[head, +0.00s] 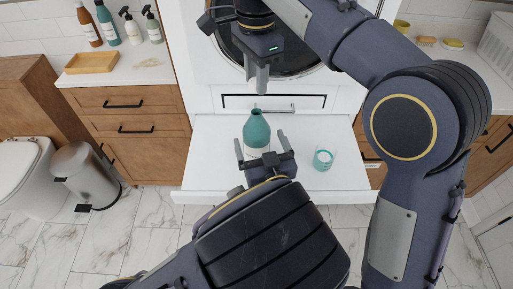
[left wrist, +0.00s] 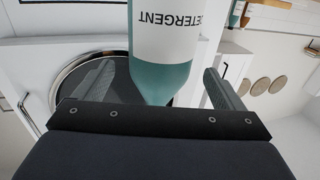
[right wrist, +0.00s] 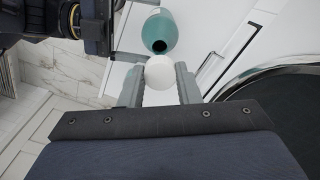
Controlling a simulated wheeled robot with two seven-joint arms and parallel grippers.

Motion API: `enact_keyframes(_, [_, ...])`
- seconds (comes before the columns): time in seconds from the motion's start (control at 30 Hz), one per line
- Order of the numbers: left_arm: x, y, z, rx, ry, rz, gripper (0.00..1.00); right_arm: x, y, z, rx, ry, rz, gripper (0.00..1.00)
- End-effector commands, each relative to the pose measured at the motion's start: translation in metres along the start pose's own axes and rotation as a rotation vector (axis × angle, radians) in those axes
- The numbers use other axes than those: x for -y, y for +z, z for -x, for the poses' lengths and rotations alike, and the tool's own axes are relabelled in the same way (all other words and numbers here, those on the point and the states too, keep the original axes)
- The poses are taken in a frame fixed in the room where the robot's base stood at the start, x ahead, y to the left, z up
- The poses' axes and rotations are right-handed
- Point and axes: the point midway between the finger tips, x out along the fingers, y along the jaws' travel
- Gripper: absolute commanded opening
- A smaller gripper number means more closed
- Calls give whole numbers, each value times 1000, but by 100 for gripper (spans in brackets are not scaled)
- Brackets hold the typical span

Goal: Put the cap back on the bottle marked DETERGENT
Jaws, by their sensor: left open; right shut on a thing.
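The teal bottle (head: 256,131) stands on a white pull-out shelf, its mouth uncovered. Its white label reads DETERGENT in the left wrist view (left wrist: 166,35), and its open dark mouth shows in the right wrist view (right wrist: 159,46). My left gripper (head: 261,147) is open, with one finger on each side of the bottle and gaps visible. My right gripper (head: 262,86) is shut on the white round cap (right wrist: 159,72), held above the bottle and apart from it. In the head view the cap is mostly hidden between the fingers.
The white shelf (head: 212,165) also bears a clear cup with teal in it (head: 324,158), right of the bottle. A washer with a round dark door (right wrist: 285,115) stands behind. Several bottles and a wooden tray (head: 91,62) are on the left counter. A metal bin (head: 88,174) stands at left.

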Motion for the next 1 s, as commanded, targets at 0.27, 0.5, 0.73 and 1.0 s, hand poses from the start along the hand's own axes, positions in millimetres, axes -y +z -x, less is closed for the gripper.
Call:
enact_keyframes(0.27, [0, 0, -43, 1, -1, 0, 91, 0, 0, 0, 0, 0, 0, 9])
enact_keyframes(0.5, [0, 0, -54, 0, 1, 0, 91, 0, 0, 0, 0, 0, 0, 9])
enact_keyframes(0.73, [0, 0, -54, 0, 1, 0, 91, 0, 0, 0, 0, 0, 0, 9])
enact_keyframes(1.0, [0, 0, -54, 0, 1, 0, 57, 0, 0, 0, 0, 0, 0, 9])
